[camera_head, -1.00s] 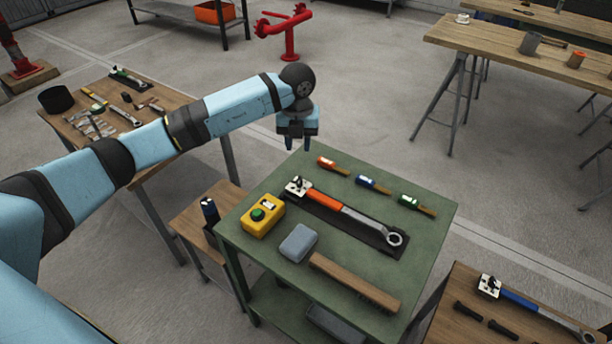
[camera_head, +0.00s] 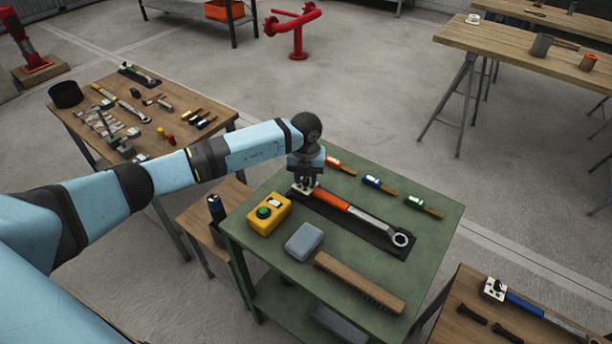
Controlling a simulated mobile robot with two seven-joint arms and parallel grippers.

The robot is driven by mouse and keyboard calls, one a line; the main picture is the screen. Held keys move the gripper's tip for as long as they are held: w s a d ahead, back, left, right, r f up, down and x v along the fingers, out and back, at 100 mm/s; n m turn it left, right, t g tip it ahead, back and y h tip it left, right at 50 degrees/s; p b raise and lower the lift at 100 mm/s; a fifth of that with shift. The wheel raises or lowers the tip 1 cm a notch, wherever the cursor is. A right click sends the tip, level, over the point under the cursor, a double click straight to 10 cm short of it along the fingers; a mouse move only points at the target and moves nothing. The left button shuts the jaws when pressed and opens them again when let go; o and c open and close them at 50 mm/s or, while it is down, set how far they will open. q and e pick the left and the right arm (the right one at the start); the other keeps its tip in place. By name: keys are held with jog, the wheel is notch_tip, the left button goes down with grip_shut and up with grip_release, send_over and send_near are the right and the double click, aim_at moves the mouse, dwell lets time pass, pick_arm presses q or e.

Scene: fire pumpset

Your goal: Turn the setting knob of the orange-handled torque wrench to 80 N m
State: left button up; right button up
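The orange-handled torque wrench (camera_head: 333,199) lies on a dark mat (camera_head: 372,235) on the green table (camera_head: 262,235). Its ring head points to the lower right. A white plate with dark parts (camera_head: 304,187) sits at the handle's upper-left end, where the setting knob is; the scale cannot be read. My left gripper (camera_head: 305,182) points down right over that end, its fingertips at or just above the knob. Whether it touches, and how far its fingers are apart, cannot be told. My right gripper is not in view.
A yellow box with a green button (camera_head: 268,214), a grey block (camera_head: 304,242) and a wooden-backed brush (camera_head: 358,282) lie near the wrench. Red, blue and green-marked small tools (camera_head: 379,184) line the far edge. A blue-handled wrench (camera_head: 525,304) lies on another table.

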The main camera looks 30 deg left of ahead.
pick_arm(q)
grip_shut()
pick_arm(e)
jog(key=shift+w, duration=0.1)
pick_arm(q)
jog(key=shift+m, duration=0.4)
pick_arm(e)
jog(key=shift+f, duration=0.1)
pick_arm(q)
jog(key=m+b, duration=0.1)
jog(key=m, duration=0.2)
jog(key=shift+m+b, duration=0.3)
jog(key=shift+b, duration=0.1)
jog(key=m+b, duration=0.1)
jog(key=m, duration=0.2)
jog(key=shift+m, duration=0.3)
jog(key=shift+m+b, duration=0.6)
jog(key=shift+m, duration=0.5)
jog(key=shift+m+b, duration=0.3)
jog(key=shift+m, duration=0.5)
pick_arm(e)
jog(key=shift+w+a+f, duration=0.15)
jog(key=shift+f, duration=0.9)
pick_arm(q)
grip_release()
